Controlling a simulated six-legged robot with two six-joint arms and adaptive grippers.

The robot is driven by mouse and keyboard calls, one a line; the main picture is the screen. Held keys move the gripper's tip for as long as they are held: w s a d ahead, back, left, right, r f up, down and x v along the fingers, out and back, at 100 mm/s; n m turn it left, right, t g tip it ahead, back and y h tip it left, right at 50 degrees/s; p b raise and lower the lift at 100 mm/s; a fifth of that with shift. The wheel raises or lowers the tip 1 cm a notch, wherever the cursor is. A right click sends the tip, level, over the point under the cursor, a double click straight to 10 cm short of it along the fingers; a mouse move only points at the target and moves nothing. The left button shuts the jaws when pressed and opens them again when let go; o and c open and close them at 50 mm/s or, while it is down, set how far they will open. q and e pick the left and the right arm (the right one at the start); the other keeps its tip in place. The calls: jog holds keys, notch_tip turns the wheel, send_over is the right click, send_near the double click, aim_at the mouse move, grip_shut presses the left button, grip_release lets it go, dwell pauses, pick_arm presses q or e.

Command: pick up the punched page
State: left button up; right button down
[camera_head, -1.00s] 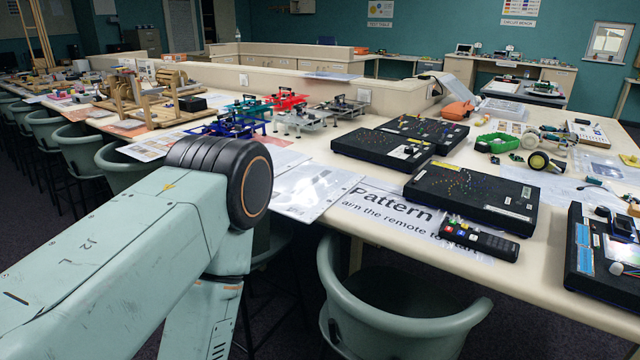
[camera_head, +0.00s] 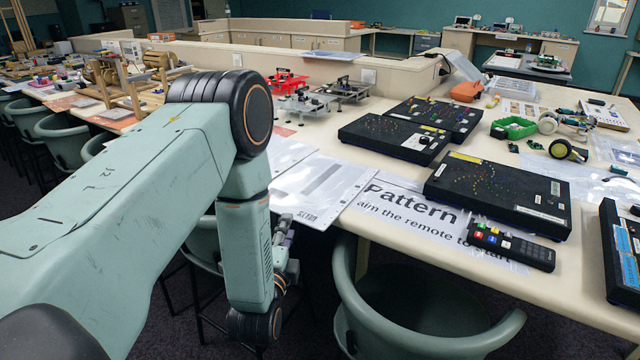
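The punched page (camera_head: 322,192) is a white sheet with grey printing and small holes along its right edge. It lies at the table's front edge, left of the "Pattern" sign, and its front corner seems to stick out over the edge. My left arm comes in from the left, with its forearm hanging down in front of the table. My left gripper (camera_head: 285,224) shows only in small part, just below and left of the page's front edge, and looks apart from it. Its fingers are too hidden to tell open from shut. My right gripper is not in view.
The "Pattern" sign (camera_head: 420,218) lies right of the page, with a black remote (camera_head: 511,247) on it. Black boards (camera_head: 498,190) stand behind. A green chair (camera_head: 420,325) stands close below the table edge. Other sheets lie behind the page.

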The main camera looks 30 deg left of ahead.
aim_at(293, 211)
pick_arm(q)
jog(key=x, duration=0.6)
jog(key=shift+w+a+f+b, duration=0.15)
jog(key=shift+w+b, duration=0.1)
jog(key=shift+b, duration=0.15)
jog(key=shift+w+a, duration=0.15)
jog(key=shift+a, duration=0.1)
jog(key=shift+w+d+r, duration=0.1)
jog(key=shift+d+r, duration=0.1)
jog(key=shift+d, duration=0.1)
jog(key=shift+w+f, duration=0.1)
jog(key=shift+c, duration=1.4)
jog(key=shift+a, duration=0.25)
jog(key=c, duration=0.3)
jog(key=shift+d, duration=0.15)
grip_shut()
jog(key=shift+d, duration=0.1)
